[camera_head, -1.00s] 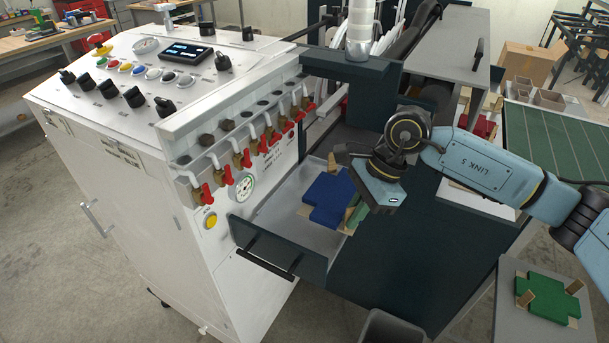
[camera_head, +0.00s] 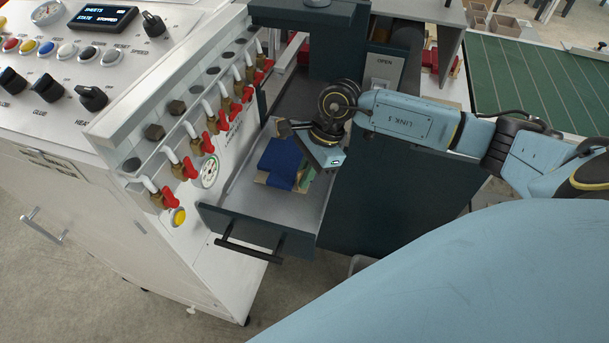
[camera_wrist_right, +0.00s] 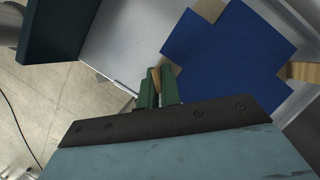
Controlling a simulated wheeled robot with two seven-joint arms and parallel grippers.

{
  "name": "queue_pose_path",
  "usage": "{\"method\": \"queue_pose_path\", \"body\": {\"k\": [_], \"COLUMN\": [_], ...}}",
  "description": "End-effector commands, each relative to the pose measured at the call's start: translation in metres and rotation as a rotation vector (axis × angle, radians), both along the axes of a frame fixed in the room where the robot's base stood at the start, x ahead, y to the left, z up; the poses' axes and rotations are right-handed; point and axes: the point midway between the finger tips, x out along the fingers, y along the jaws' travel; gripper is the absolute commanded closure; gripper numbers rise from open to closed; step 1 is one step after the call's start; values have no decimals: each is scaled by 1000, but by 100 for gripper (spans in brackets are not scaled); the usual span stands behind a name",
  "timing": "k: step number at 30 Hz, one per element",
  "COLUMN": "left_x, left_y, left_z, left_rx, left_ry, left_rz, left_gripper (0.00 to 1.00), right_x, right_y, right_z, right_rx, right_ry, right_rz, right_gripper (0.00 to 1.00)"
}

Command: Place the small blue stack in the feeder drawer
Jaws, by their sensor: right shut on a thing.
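The small blue stack (camera_head: 281,164) is a blue cross-shaped pile with tan tabs, inside the outline of the open feeder drawer (camera_head: 226,192). My right gripper (camera_head: 307,176) reaches in from the right and is at the stack's right side. In the right wrist view its green fingers (camera_wrist_right: 158,88) are shut on a tan tab at the edge of the blue stack (camera_wrist_right: 232,55). The stack looks flat and close to the drawer floor. I cannot tell whether it touches. The fingertips are partly hidden by the wrist in the head view. My left gripper is not in view.
The white machine (camera_head: 150,225) with red-handled valves (camera_head: 190,168) stands along the drawer's left. The drawer front with a black handle (camera_head: 248,252) faces the viewer. A dark cabinet wall (camera_head: 370,205) is at the right. My own light-blue link covers the lower right.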

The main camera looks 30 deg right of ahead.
Motion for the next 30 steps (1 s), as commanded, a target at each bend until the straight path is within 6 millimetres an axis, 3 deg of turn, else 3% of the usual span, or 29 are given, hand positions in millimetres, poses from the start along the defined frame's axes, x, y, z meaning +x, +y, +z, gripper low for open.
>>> {"method": "queue_pose_path", "body": {"k": [3,13,18,30], "left_x": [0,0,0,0], "left_y": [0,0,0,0], "left_z": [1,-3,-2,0], "left_rx": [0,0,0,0], "left_ry": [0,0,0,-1], "left_rz": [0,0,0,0], "left_gripper": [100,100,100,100], "right_x": [0,0,0,1], "right_y": [0,0,0,-4], "right_z": [-12,-16,-14,-5], "right_rx": [1,0,0,-2], "right_ry": [-1,-2,0,-3], "right_rz": [0,0,0,0], "right_gripper": [100,100,74,73]}}
